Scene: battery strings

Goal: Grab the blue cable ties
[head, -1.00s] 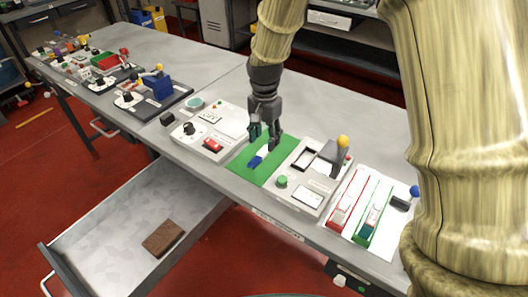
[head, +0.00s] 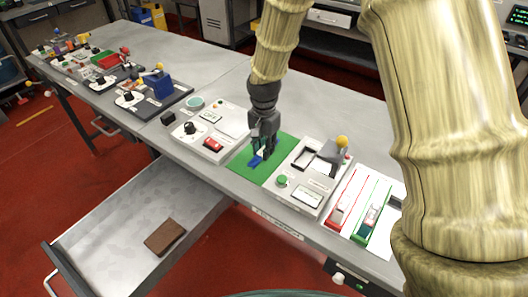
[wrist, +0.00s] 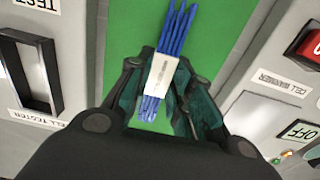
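The blue cable ties (wrist: 176,30) are a narrow bundle with a white band around it, over the green mat (wrist: 120,28) in the wrist view. In the head view the ties (head: 256,160) show as a small blue patch at my fingertips, over the green mat (head: 243,167). My gripper (wrist: 163,75) points down, with one dark finger on each side of the white band. The fingertips look closed in against the bundle. In the head view my gripper (head: 262,154) is low over the mat, and its fingers hide part of the ties. I cannot tell whether the ties touch the mat.
A cell warmer panel (head: 212,130) stands left of the mat, and a cell tester (head: 300,190) with an upright yellow-knobbed lever (head: 341,143) stands right. Red (head: 345,198) and green-edged (head: 371,219) trays lie farther right. An open drawer (head: 110,240) holding a brown block (head: 165,237) juts out in front.

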